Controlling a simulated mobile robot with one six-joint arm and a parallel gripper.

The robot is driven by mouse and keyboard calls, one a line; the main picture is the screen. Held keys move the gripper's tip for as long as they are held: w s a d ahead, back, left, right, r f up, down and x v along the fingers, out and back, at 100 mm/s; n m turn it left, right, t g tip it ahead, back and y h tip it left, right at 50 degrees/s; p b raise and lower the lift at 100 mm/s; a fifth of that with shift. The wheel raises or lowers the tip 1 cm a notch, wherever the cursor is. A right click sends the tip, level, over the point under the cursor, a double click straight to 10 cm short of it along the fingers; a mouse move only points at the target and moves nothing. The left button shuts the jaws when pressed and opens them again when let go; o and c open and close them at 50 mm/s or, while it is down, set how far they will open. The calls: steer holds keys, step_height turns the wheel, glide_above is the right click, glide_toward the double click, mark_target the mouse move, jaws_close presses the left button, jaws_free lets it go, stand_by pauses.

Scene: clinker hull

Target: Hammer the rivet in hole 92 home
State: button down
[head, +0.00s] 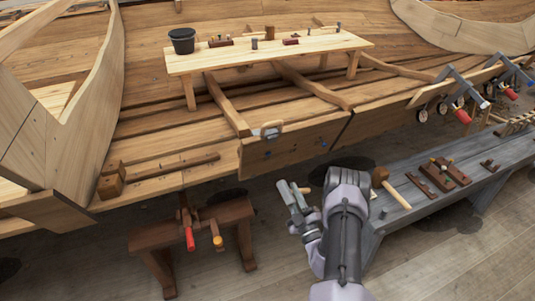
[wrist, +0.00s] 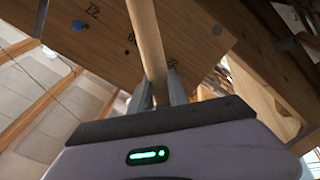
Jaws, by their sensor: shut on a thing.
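My gripper (head: 292,194) is in front of the hull plank (head: 290,148), below its lower edge in the head view. It is shut on a pale wooden handle (wrist: 146,40), which runs up between the fingers (wrist: 156,92) and out of the wrist view. In the wrist view a plank carries blue rivet heads (wrist: 78,25), a small dark hole (wrist: 127,51) and upside-down numbers. I cannot read 92 in either view.
A metal clamp (head: 268,131) grips the plank's upper edge. A grey bench (head: 440,212) at the right bears a mallet (head: 397,193) and planes (head: 449,171). A brown trestle (head: 205,228) stands lower left. More clamps (head: 459,108) hang at the upper right.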

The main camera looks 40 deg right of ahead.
steer(key=p+v, duration=0.5)
steer(key=p, duration=0.1)
steer(key=shift+s+d+p, duration=0.1)
steer(key=shift+d+p, duration=0.05)
steer(key=shift+p, duration=0.15)
stand_by(0.4)
